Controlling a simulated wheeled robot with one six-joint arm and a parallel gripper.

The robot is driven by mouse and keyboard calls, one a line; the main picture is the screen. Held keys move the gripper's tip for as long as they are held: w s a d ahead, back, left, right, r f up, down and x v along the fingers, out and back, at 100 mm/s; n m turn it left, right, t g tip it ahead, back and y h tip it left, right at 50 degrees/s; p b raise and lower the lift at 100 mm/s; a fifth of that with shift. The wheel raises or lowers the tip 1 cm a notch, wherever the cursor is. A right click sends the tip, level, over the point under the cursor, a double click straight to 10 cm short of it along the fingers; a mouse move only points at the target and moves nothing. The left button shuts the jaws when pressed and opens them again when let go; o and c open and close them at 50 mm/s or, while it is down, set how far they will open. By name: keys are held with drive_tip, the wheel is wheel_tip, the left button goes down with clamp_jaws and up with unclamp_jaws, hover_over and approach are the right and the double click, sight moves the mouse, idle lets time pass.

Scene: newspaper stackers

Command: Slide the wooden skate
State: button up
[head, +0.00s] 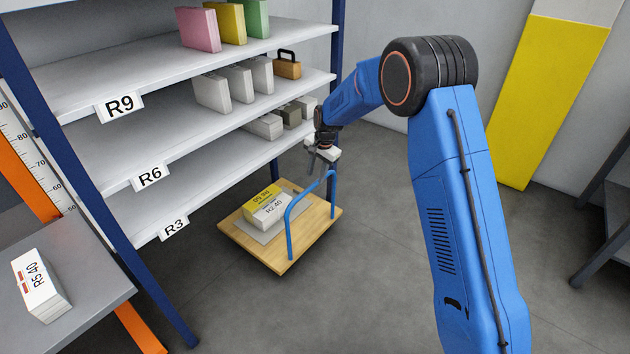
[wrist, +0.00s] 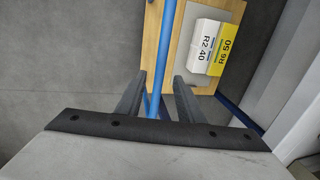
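The wooden skate (head: 248,243) stands on the floor in front of the shelf rack in the head view. It is a flat wooden platform with a blue tubular handle (head: 289,231) rising along its right side. My gripper (head: 323,162) is above the handle's far end in the head view. In the wrist view my gripper (wrist: 160,88) is open, with the blue handle bar (wrist: 167,45) running between its two fingers. I cannot tell whether the fingers touch the bar. A white and yellow stack labelled R2.40 (wrist: 207,40) lies on a grey sheet on the skate.
The shelf rack (head: 165,130) with labels R9, R6 and R3 stands left of and behind the skate. A grey table (head: 95,275) with a white R5.40 stack (head: 40,285) is at lower left. Grey floor (head: 370,220) is clear right of the skate.

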wheel_tip(320, 180, up, 12)
drive_tip(key=s+d, duration=0.1)
drive_tip(key=d, duration=0.1)
drive_tip(key=shift+s+r, duration=0.25)
